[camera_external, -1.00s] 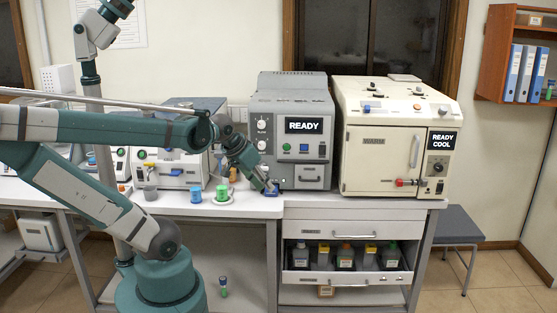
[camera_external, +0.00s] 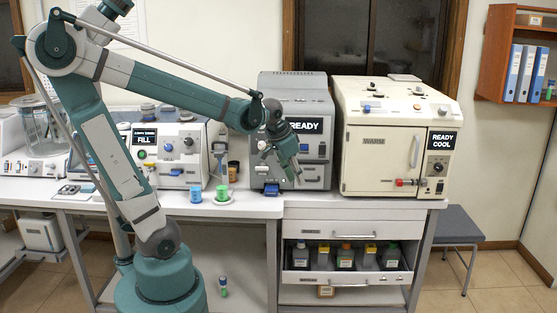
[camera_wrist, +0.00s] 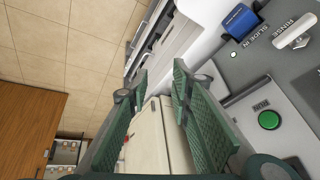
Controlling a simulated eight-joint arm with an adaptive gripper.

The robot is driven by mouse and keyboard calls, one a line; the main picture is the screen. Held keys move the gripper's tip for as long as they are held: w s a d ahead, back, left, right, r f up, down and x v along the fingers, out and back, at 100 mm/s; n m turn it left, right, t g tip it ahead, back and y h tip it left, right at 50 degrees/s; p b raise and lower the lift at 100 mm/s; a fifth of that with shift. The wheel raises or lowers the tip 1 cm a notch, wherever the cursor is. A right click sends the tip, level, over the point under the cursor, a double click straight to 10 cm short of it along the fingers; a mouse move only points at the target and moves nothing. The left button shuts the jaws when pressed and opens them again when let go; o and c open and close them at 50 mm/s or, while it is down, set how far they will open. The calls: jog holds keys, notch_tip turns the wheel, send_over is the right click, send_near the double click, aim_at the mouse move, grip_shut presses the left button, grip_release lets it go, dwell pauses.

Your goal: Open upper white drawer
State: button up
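The upper white drawer (camera_external: 310,228) is a flat white front under the right-hand bench top, with a handle at its lower middle. It looks shut. Below it, a lower drawer or tray (camera_external: 352,277) shows several bottles. My gripper (camera_external: 299,182) hangs in front of the grey oven, above the bench edge and up and left of the drawer, apart from it. In the wrist view my gripper (camera_wrist: 160,78) has its two green fingers spread, with nothing held between them. White fronts with handles show beyond the fingertips; which one is the upper drawer is hard to tell.
The grey oven (camera_external: 290,108) and cream oven (camera_external: 375,150) stand on the bench. A grey stool (camera_external: 456,222) stands at right. Floor before the drawers looks clear.

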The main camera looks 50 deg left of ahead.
jog(key=w+d+f+m+g, duration=0.1)
jog(key=w+d+f+m, duration=0.2)
jog(key=w, duration=0.5)
jog(key=m+g+y+p, duration=0.1)
jog(key=m+g+y, duration=0.1)
jog(key=m+g, duration=0.1)
send_near(356, 237)
jog(key=shift+a+r, duration=0.15)
jog(key=shift+a, duration=0.25)
dwell(0.4)
jog(key=shift+b+x, duration=0.9)
jog(key=shift+x, duration=3)
jog(key=shift+d, duration=0.1)
grip_shut()
